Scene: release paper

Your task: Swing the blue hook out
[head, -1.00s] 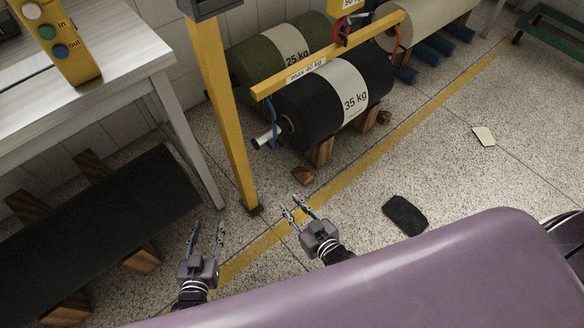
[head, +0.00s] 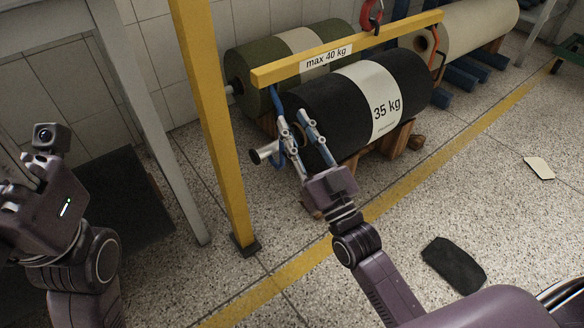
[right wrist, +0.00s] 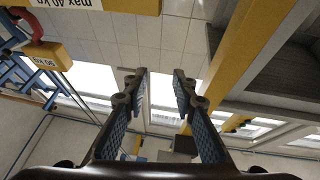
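The blue hook (head: 276,103) hangs from the left end of the yellow beam (head: 345,50), in front of the black 35 kg roll (head: 330,103). Its lower part is partly hidden by my right gripper, near the roll's metal shaft end (head: 263,154). My right gripper (head: 293,119) is open, with its fingertips close beside the hook; I cannot tell whether they touch. The right wrist view shows its fingers (right wrist: 160,77) apart with nothing between them; the blue hook does not show there. My left gripper (head: 28,170) is at the left edge, partly cut off.
A yellow post (head: 212,120) stands left of the hook. A red hook (head: 371,16) and an orange hook (head: 436,55) are farther right on the beam. An olive roll (head: 245,70) lies behind. A dark mat piece (head: 454,265) lies on the open floor at right.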

